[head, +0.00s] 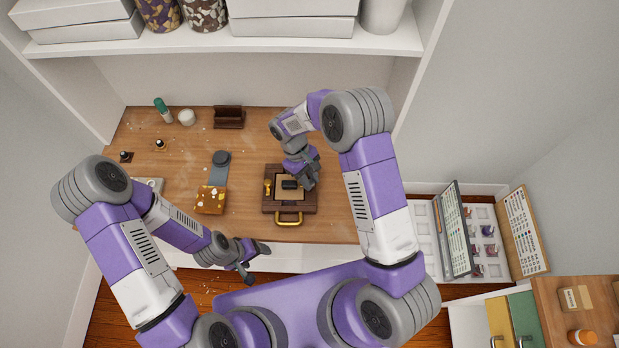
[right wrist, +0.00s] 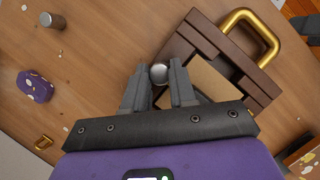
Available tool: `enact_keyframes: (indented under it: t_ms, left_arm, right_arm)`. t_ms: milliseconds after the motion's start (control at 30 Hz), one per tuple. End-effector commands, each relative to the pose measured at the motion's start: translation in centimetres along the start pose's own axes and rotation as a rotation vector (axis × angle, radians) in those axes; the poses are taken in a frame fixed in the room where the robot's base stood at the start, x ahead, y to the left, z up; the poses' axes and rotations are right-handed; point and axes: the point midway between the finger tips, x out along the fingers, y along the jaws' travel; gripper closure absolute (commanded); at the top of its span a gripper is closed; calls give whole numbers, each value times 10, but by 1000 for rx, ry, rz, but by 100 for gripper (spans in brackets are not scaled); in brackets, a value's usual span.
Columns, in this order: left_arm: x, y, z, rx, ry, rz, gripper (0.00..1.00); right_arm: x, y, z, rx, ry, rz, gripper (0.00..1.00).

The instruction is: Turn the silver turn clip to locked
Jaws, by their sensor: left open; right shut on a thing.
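The silver turn clip (right wrist: 159,73) shows as a round silver knob at the edge of the dark wooden box (right wrist: 178,55) in the right wrist view. My right gripper (right wrist: 160,78) is shut on it, one finger on each side. Which way the clip is turned cannot be told. In the head view the box (head: 310,206) lies on the table with a gold handle (head: 289,221) at its front and a gold clip (head: 267,187) on its left side. My right gripper (head: 308,181) hides the silver clip there.
A spotted amber block (head: 210,200) and a grey piece (head: 219,162) lie left of the box. A brown holder (head: 228,117), white jar (head: 187,117) and green-capped bottle (head: 162,109) stand at the back. A purple spotted piece (right wrist: 35,86) lies clear of my right gripper.

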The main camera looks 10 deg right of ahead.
Motion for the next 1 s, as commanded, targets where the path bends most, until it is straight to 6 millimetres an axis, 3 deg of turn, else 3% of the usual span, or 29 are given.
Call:
enact_keyframes:
  t_ms: [767,800,967,1000]
  left_arm:
    - [1,0,0,0,0,0,25]
    - [1,0,0,0,0,0,25]
    - [1,0,0,0,0,0,25]
    - [1,0,0,0,0,0,25]
  right_arm:
    - [0,0,0,-100,1,42,100]
    - [0,0,0,-100,1,42,73]
    - [0,0,0,-100,1,42,48]
    - [0,0,0,-100,1,42,48]
